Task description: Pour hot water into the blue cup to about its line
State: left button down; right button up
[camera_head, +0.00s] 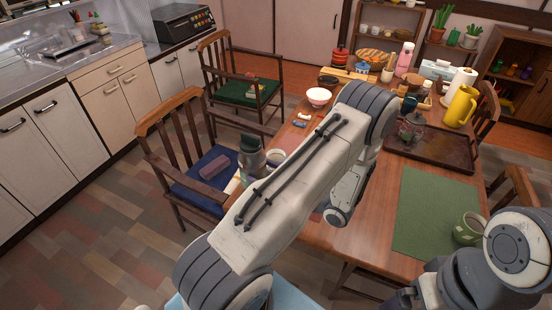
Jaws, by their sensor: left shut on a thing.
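My left arm crosses the middle of the head view and folds back down. Its wrist (336,215) shows over the table's near left part. A pale cup with a dark inside (276,157) stands near the table's left edge, partly covered by my arm. I cannot tell whether it is the blue cup or see its line. A grey-green flask-like thing (250,158) is upright just left of that cup. A yellow jug (460,106) stands at the table's right. My right arm is at the lower right; its jaws are not visible.
A brown tray (450,150) holds a glass vessel (411,127). A green mat (425,225) bears a green mug (469,229). A white bowl (319,97), a pink bottle (404,59) and a paper roll (460,82) stand farther back. Chairs flank the wooden table.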

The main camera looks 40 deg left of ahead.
pick_arm(q)
jog(key=shift+d+r, duration=0.1)
jog(key=shift+r, duration=0.1)
jog(key=shift+w+m+p, duration=0.1)
jog(key=shift+m+p, duration=0.2)
jog(key=shift+m, duration=0.1)
jog(key=shift+w+r+m+p, duration=0.1)
jog(key=shift+r+m+p, duration=0.1)
jog(key=shift+m+p, duration=0.35)
jog(key=shift+w+m, duration=0.25)
jog(key=shift+m, duration=0.8)
jog(key=shift+w+f+m, duration=0.2)
jog(key=shift+w+m, duration=0.05)
jog(key=shift+m, duration=0.55)
jog(key=shift+w+f+m, duration=0.2)
jog(key=shift+m, duration=0.6)
jog(key=shift+w+f+m, duration=0.2)
jog(key=shift+w+m, duration=0.05)
jog(key=shift+m, duration=0.55)
jog(key=shift+s+f+m+b, duration=0.2)
jog(key=shift+f+m, duration=0.25)
jog(key=shift+m, duration=0.5)
jog(key=shift+s+f+m+b, duration=0.1)
jog(key=shift+f+m+b, duration=0.25)
jog(key=shift+m, duration=0.6)
